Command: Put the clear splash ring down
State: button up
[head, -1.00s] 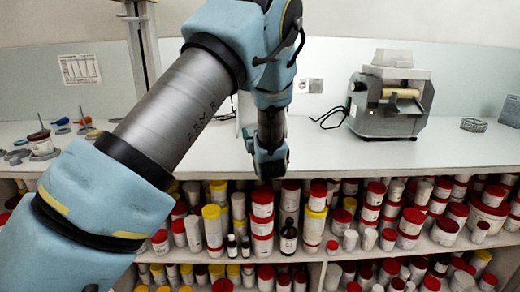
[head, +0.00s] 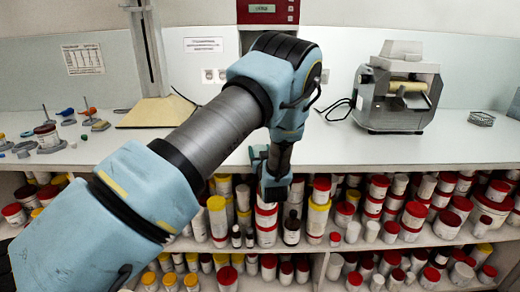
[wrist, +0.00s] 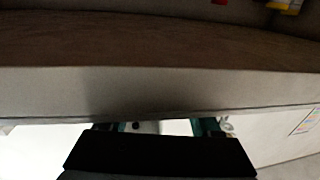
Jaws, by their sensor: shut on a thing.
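My gripper (head: 258,155) is low at the front edge of the white worktop in the head view, largely hidden by my own wrist. In the wrist view, the dark gripper body fills the bottom middle, and the teal fingers (wrist: 160,126) show only in part beyond it. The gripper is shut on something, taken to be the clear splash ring. The ring itself cannot be made out in either view, and whether it touches the worktop cannot be told.
The worktop (head: 340,150) is clear right of my gripper, up to a grey roller mill (head: 400,85). A beige board (head: 157,111) and small stands (head: 48,138) are at left. A red device (head: 268,12) stands behind my arm. Shelves below hold many jars (head: 415,220).

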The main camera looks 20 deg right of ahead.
jog(key=shift+f, duration=0.1)
jog(key=o, duration=1.5)
jog(key=shift+r, duration=0.25)
jog(key=b+v, duration=0.4)
jog(key=v, duration=0.8)
jog(key=shift+f, duration=0.1)
